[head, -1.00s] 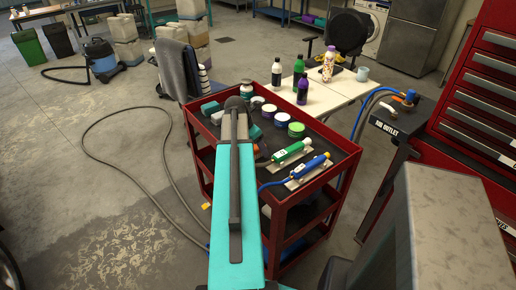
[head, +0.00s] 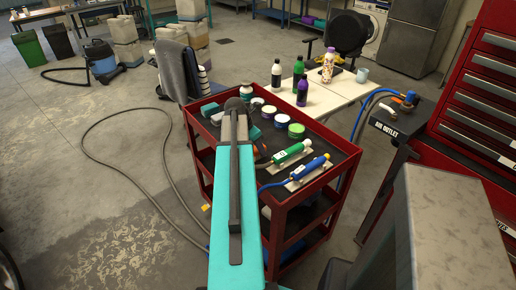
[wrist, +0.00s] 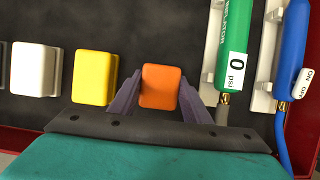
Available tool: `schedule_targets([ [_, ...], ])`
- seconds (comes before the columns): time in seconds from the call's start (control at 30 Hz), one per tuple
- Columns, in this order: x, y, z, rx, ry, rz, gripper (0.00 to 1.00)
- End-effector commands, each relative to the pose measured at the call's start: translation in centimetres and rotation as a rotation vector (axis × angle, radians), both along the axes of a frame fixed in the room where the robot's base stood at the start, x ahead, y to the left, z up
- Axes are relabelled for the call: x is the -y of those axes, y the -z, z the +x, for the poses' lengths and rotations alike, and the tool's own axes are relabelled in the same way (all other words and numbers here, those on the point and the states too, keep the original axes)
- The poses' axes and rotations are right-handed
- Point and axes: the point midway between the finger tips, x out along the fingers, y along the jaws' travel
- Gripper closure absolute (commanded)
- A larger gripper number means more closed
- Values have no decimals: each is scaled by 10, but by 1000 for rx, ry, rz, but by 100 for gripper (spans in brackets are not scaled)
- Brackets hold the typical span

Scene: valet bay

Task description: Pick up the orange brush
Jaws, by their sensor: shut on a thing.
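The orange brush (wrist: 160,86) shows in the wrist view as a rounded orange block between the two purple-grey fingers of my gripper (wrist: 160,100). The fingers are shut on it, one at each side. The brush is over the dark top of the red cart; I cannot tell whether it is lifted clear of the surface. The red cart (head: 283,212) stands in front of me.
A yellow block (wrist: 95,77) and a white block (wrist: 37,70) lie left of the brush. A green tool (wrist: 233,45) and a blue tool (wrist: 294,50) lie close on the right. Several jars and a white table (head: 335,90) with bottles are beyond.

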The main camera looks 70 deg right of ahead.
Motion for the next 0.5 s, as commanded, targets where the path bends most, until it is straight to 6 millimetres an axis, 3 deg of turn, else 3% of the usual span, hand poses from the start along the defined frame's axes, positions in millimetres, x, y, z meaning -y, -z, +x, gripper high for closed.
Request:
schedule_targets([
  [0.27, 1, -12, 0, 0, 0, -1, 79],
  [0.5, 1, -38, 0, 2, 1, -2, 79],
])
